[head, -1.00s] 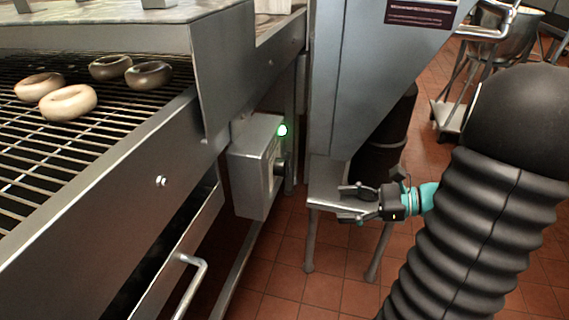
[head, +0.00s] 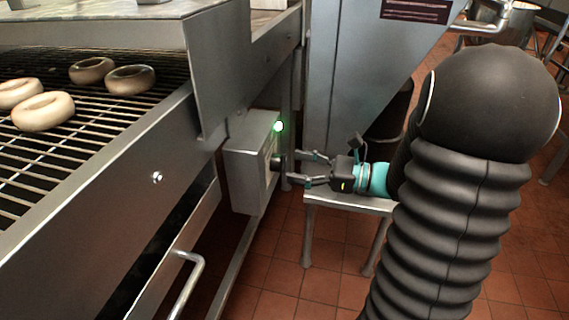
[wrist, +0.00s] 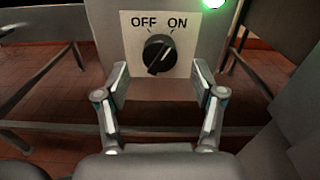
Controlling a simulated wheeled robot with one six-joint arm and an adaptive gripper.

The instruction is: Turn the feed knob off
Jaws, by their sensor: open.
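The feed knob (wrist: 159,55) is a round black dial on a white plate (wrist: 133,33) marked OFF at left and ON at right. Its pointer line tilts up to the right, toward ON. It sits on a grey control box (head: 247,165) at the conveyor's side, where the knob (head: 277,162) shows edge-on in the head view. A green lamp (head: 278,126) on the box is lit. My gripper (wrist: 160,80) is open, its fingers spread to either side of and below the knob in the wrist view. In the head view my gripper (head: 299,168) points at the knob, fingertips close to it. Contact cannot be told.
The conveyor (head: 90,165) with several pale rings (head: 43,111) on its wire belt fills the left. A pull handle (head: 187,285) juts out below. A grey metal hopper (head: 345,75) stands behind my gripper, above a low stand (head: 350,203). Red tiled floor is open below.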

